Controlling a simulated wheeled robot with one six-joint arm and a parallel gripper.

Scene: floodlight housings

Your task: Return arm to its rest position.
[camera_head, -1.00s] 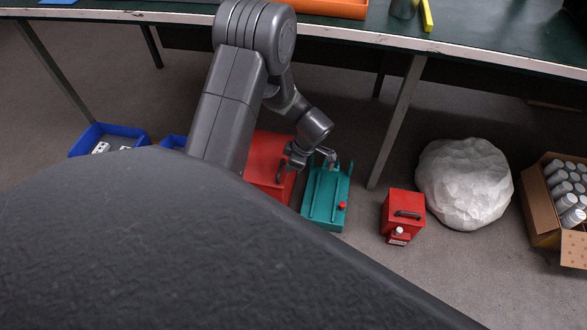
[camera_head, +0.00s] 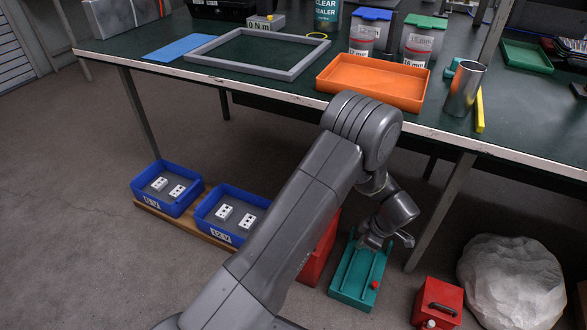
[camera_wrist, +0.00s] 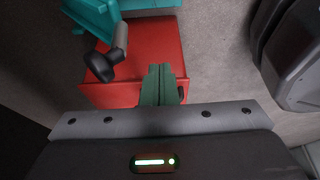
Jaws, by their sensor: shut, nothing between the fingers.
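My gripper (camera_head: 369,241) hangs low on my bent arm, in front of the bench's front edge. In the wrist view its two fingers (camera_wrist: 160,83) are together with nothing between them. Below it is a red box (camera_wrist: 135,55), partly hidden behind my arm in the head view (camera_head: 320,252). Beside it a teal tray-like fixture (camera_head: 352,288) with a red knob lies on the floor, close to my gripper. A grey rod with a black knob shows near the teal fixture in the wrist view. I cannot tell whether my gripper touches anything.
Above stands a green-topped bench with an orange tray (camera_head: 372,83), a grey frame (camera_head: 257,53) and a metal cylinder (camera_head: 463,88).

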